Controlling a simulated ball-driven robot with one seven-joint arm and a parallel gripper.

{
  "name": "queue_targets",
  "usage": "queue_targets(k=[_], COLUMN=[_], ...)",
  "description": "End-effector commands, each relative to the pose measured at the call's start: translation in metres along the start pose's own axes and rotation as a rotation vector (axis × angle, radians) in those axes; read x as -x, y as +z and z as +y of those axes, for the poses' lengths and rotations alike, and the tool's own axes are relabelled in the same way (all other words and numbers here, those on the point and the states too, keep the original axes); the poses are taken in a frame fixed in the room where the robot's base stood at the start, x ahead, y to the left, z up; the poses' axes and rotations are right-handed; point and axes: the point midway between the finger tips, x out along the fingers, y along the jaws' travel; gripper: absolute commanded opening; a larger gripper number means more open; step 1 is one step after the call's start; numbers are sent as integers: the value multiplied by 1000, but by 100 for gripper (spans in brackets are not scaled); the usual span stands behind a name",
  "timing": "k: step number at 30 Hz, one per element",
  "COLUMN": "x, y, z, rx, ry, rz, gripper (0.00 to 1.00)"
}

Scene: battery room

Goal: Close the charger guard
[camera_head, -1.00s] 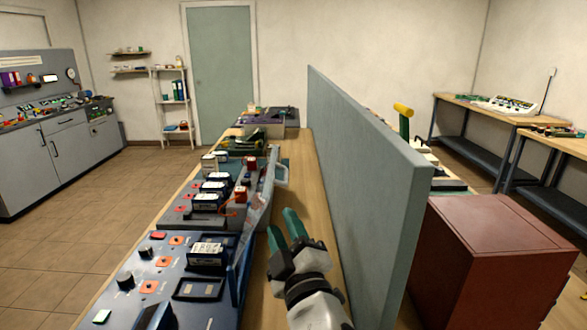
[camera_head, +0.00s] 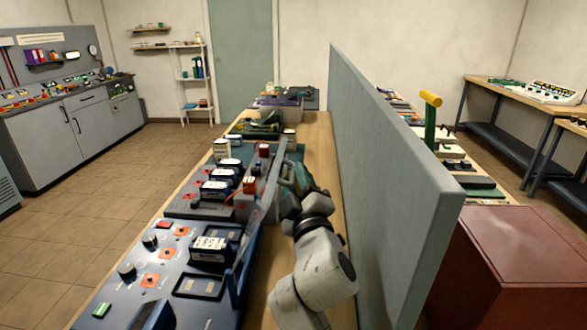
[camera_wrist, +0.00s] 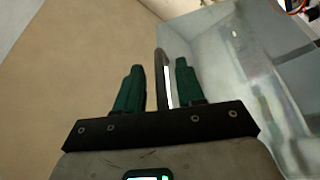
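The charger guard (camera_head: 266,190) is a clear, grey-edged panel standing raised and tilted along the right side of the charger (camera_head: 190,207) on the bench. In the wrist view the guard (camera_wrist: 235,62) fills the right side. Its grey bar handle (camera_wrist: 163,82) lies between the two green fingers of my gripper (camera_wrist: 158,66), nearer the right finger. A gap shows on the left, so the gripper is open around the handle. In the head view my gripper (camera_head: 294,178) is at the guard's right side and hides most of the handle.
A tall grey partition (camera_head: 385,160) stands close on the right of my arm. A blue panel (camera_head: 165,265) with knobs and a battery is in front on the bench (camera_head: 318,150). A dark red cabinet (camera_head: 520,250) is beyond the partition. The tiled floor at left is clear.

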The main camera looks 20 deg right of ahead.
Motion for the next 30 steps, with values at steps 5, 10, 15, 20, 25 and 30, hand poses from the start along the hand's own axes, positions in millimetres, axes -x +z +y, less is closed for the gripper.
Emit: queue_targets(k=[5, 10, 15, 20, 25, 30], x=[-21, -27, -27, -27, -27, -27], y=[0, 1, 1, 0, 0, 0], z=[1, 0, 0, 0, 0, 0], rx=[0, 1, 0, 0, 0, 0], ry=[1, 0, 0, 0, 0, 0], rz=[-1, -1, -1, 0, 0, 0], gripper=[38, 38, 38, 29, 13, 0])
